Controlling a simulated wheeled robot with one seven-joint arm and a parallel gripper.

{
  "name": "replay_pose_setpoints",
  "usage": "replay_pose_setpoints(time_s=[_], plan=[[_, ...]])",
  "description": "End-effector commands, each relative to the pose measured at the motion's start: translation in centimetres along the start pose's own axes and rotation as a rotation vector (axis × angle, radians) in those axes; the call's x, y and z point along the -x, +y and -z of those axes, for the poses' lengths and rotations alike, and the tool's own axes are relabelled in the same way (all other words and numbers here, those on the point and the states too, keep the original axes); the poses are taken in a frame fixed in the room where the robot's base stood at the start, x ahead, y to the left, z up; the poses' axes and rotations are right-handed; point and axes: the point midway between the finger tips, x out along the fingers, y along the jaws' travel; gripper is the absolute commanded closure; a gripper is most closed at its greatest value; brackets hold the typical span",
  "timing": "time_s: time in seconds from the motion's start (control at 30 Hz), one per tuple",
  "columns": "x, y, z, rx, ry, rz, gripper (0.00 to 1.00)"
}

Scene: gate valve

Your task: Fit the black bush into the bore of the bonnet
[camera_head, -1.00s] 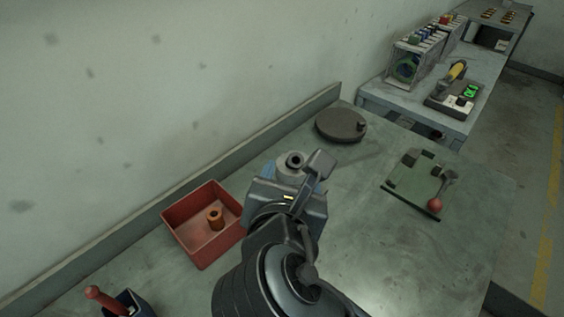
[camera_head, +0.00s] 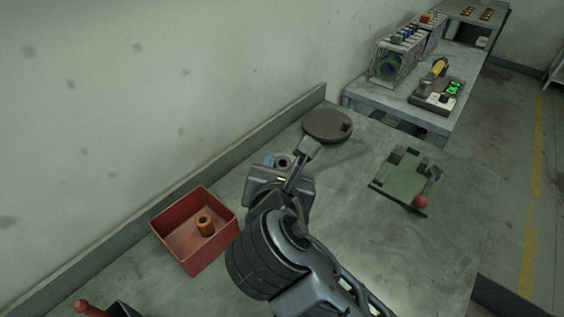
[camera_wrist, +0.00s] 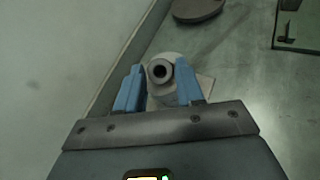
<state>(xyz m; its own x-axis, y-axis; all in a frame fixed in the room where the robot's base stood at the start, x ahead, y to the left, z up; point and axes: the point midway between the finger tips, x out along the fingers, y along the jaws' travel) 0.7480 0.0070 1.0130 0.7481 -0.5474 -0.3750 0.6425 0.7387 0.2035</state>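The bonnet (camera_wrist: 166,96) is a pale grey round body on a flat base, standing on the bench beyond my fingers in the wrist view. It also shows in the head view, partly hidden by my gripper. A dark ring with a black hole, which looks like the bush (camera_wrist: 159,71), is at the bonnet's top. I cannot tell how deep it sits in the bore. My gripper (camera_wrist: 160,64) has its blue fingers apart, one on each side of the ring, with narrow gaps. In the head view, my gripper (camera_head: 270,160) is close beside the bonnet and hides its lower part.
A red tray (camera_head: 162,234) holding an orange-brown part (camera_head: 205,225) is at the left. A dark round disc (camera_head: 327,126) lies behind the bonnet. A green plate with a red-knobbed lever (camera_head: 408,182) is at the right. The bench between is clear.

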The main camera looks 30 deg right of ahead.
Motion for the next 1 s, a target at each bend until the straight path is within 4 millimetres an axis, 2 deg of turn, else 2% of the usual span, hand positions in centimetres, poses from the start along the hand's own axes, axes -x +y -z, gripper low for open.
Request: replay_pose_setpoints(time_s=[0.03,0.37,0.67,1.0], plan=[[0.0,0.0,0.0,0.0,0.0,0.0,0.68],[0.0,0.0,0.0,0.0,0.0,0.0,0.99],[0.1,0.0,-0.1,0.0,0.0,0.0,1.0],[0.2,0.4,-1.3,0.0,0.0,0.001,1.0]])
